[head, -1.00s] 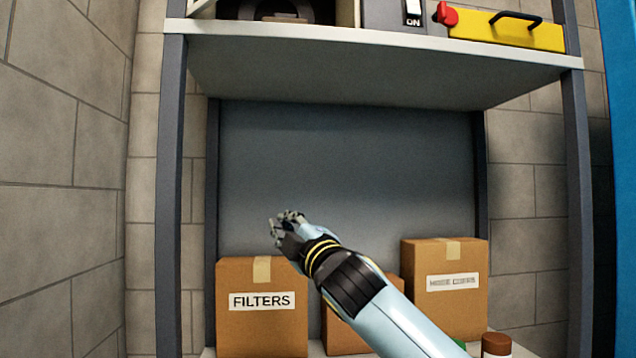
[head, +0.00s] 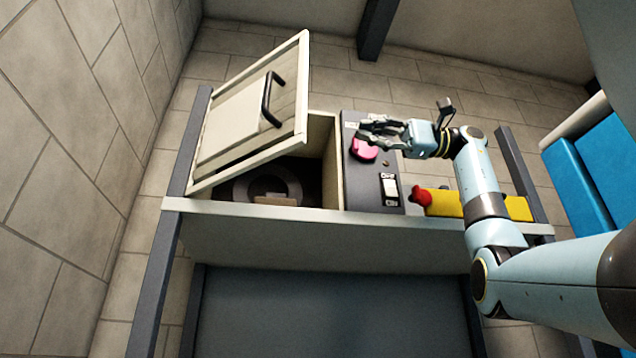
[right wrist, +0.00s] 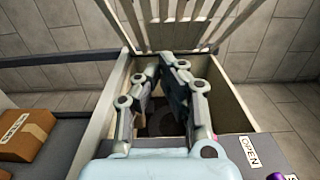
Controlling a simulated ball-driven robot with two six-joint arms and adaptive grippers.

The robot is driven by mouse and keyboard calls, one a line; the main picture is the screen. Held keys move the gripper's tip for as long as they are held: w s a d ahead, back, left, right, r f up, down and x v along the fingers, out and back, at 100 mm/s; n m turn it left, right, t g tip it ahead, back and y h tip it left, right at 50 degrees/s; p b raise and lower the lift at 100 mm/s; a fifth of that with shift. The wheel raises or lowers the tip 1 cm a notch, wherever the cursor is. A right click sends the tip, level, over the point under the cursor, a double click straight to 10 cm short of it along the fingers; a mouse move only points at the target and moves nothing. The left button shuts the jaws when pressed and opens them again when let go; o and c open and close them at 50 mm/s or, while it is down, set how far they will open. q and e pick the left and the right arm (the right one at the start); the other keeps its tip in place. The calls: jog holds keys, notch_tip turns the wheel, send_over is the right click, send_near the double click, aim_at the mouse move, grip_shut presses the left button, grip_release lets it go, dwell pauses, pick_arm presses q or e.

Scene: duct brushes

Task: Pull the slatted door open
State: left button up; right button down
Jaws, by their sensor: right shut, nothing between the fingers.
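The slatted door (head: 228,115) stands tilted open above a pale box on the shelf top at the left of the head view. It has a pale frame, a flat plate and a dark bar handle (head: 270,98). Its slats (right wrist: 180,22) rise behind the box opening in the right wrist view. My right gripper (head: 366,133) is shut and empty, right of the door and apart from its handle, over the grey panel near a pink knob (head: 364,150). In the right wrist view its fingers (right wrist: 168,72) cover part of the opening. My left gripper is out of view.
The grey panel (head: 360,190) carries a switch (head: 390,189) beside the box. A red knob (head: 421,196) and a yellow case (head: 447,205) sit further right. A dark ring (head: 268,184) lies inside the box. A brown carton (right wrist: 25,135) shows at left in the wrist view.

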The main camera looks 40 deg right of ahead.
aim_at(306, 115)
jog(key=x, duration=0.4)
jog(key=s+a+x, duration=0.1)
jog(key=x, duration=0.3)
jog(key=s+p+x, duration=0.1)
jog(key=x, duration=0.3)
jog(key=shift+a+f, duration=0.15)
jog(key=shift+a, duration=0.45)
jog(key=shift+w, duration=0.1)
